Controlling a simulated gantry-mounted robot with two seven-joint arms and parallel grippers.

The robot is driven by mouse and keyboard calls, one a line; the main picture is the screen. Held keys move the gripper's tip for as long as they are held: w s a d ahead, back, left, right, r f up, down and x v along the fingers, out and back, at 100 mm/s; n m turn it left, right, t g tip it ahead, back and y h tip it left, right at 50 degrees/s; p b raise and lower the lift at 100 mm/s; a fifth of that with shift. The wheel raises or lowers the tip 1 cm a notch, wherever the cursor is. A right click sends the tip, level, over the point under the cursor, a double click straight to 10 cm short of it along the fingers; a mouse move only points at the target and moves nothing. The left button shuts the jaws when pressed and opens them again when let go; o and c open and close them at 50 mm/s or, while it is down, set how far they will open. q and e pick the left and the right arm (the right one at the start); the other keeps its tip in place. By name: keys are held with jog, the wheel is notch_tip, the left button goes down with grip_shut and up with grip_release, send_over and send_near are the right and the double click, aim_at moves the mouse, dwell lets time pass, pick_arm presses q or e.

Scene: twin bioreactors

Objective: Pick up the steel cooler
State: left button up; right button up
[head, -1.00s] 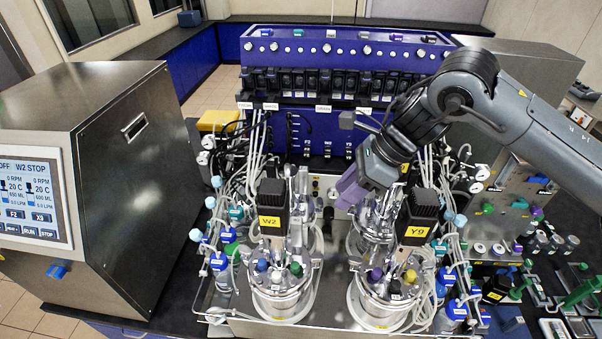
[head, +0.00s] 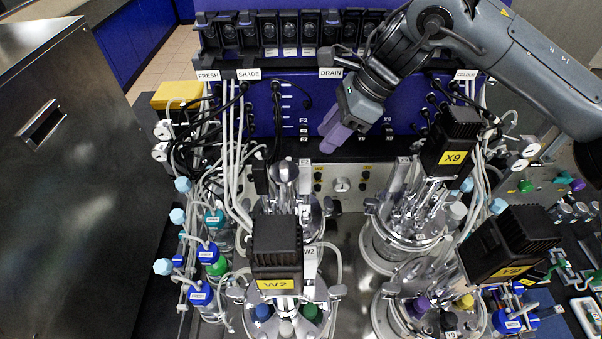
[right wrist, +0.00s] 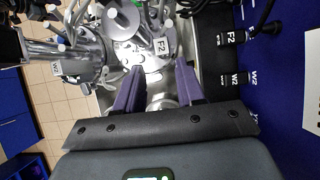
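An upright steel cylinder with a rounded top (head: 285,172), which looks like the steel cooler, stands on the rear left vessel behind the black W2 motor (head: 277,250). In the right wrist view, a round steel top with a dark centre (right wrist: 121,20) lies beyond the fingers, probably the same part. My right gripper (head: 332,138) hangs to the right of and behind the cylinder, apart from it, before the blue panel. Its purple fingers (right wrist: 159,68) are spread with nothing between them. The cylinder's lower part is hidden among fittings. My left gripper is not in view.
The X9 motor (head: 452,140) and Y9 motor (head: 508,243) stand on the right vessels. Cables and white tubes (head: 232,155) crowd the left. The blue panel (head: 400,105) closes off the back. Some steel deck (head: 345,240) is bare between the vessels.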

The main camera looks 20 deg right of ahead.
aim_at(306, 162)
jog(key=x, duration=0.4)
jog(key=shift+a+f+p, duration=0.15)
jog(key=shift+f+p, duration=0.15)
jog(key=shift+p, duration=0.05)
jog(key=p+x, duration=0.2)
jog(key=x, duration=0.2)
jog(key=shift+w+f, duration=0.1)
jog(key=shift+w, duration=0.1)
jog(key=shift+w+a+f, duration=0.1)
jog(key=shift+a+f, duration=0.05)
jog(key=shift+f, duration=0.4)
jog(key=shift+c, duration=0.3)
grip_shut()
